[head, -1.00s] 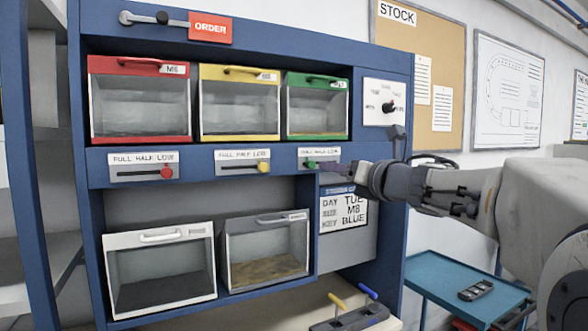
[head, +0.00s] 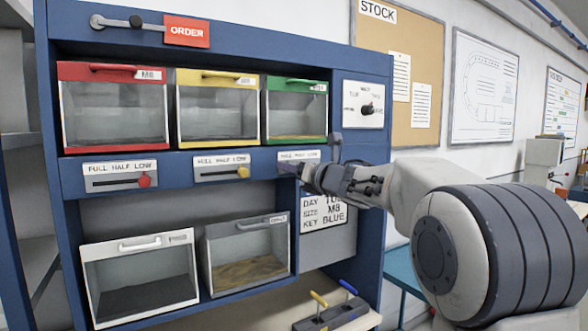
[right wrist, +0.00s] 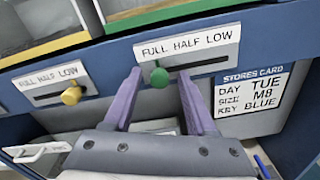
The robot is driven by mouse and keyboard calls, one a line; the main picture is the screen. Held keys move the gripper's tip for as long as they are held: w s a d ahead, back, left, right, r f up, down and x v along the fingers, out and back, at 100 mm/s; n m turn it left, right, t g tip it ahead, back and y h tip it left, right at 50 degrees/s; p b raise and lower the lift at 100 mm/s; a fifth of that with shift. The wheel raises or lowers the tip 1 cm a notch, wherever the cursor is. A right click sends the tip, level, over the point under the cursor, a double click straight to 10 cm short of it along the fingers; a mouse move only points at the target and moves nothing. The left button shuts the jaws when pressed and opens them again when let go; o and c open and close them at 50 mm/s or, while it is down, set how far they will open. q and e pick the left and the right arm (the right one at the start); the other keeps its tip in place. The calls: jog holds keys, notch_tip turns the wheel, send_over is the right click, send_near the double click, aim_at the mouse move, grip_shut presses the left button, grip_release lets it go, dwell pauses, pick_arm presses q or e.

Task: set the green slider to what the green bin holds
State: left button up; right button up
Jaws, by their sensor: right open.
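The green bin (head: 297,108) is at the right end of the upper row in the head view. Through its clear front, a thin brownish layer shows along the bottom; the rest looks empty. The green slider (right wrist: 160,77) is a round knob at the left part of its slot, under FULL on the FULL HALF LOW label (right wrist: 187,43). My right gripper (right wrist: 159,82) is open, with its purple fingers on either side of the green knob. In the head view my right gripper (head: 297,170) covers the green knob. My left gripper is not in view.
The yellow slider (right wrist: 71,95) and red slider (head: 144,180) sit left of the green one. A stores card (right wrist: 252,96) is just right of the gripper. A dial panel (head: 363,104) is above the arm. Two lower bins (head: 140,280) stand below.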

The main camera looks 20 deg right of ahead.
grip_shut()
dwell(1.3)
